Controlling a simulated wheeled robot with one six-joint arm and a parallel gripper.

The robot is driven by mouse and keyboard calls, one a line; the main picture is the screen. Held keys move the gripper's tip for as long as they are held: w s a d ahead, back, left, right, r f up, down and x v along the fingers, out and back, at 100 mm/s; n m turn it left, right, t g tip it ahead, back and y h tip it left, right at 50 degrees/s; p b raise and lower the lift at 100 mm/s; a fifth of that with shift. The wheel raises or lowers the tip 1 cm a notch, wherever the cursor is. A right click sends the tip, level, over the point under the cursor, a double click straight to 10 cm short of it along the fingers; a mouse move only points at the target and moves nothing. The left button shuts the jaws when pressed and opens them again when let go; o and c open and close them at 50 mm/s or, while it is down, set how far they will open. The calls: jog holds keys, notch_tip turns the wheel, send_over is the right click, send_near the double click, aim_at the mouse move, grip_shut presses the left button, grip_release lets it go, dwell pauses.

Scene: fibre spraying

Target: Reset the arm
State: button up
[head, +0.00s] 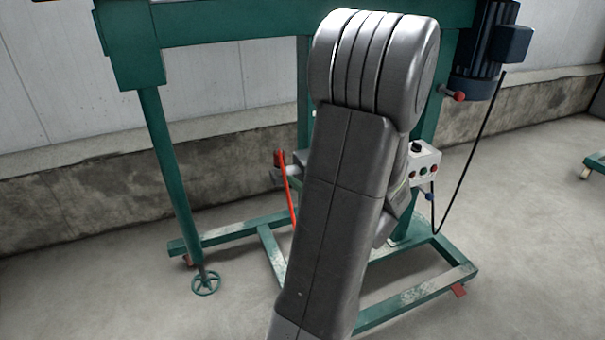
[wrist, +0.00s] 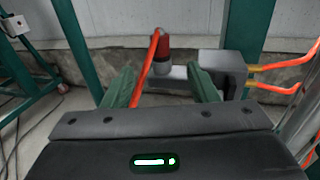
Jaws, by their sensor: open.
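My gripper (wrist: 160,72) shows in the wrist view with its two green fingers spread apart. Between the fingers, seen from this view, are a red-topped fitting (wrist: 162,48) and an orange-red hose or bar. Whether they touch the fingers cannot be told, and nothing is clearly clamped. In the head view my grey arm rises through the middle of the picture and hides most of what lies behind it; the gripper itself is not visible there.
A red bar (head: 288,190) shows left of my arm. Orange hoses (wrist: 275,88) run at right. Floor is open at front left.

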aim_at(276, 154)
dwell(0.3)
jog(key=b+x, duration=0.1)
jog(key=x, duration=1.2)
jog(key=shift+w+a+b, duration=0.2)
jog(key=shift+w+b, duration=0.05)
jog(key=shift+b, duration=0.05)
jog(key=shift+w+r, duration=0.1)
jog(key=shift+r, duration=0.1)
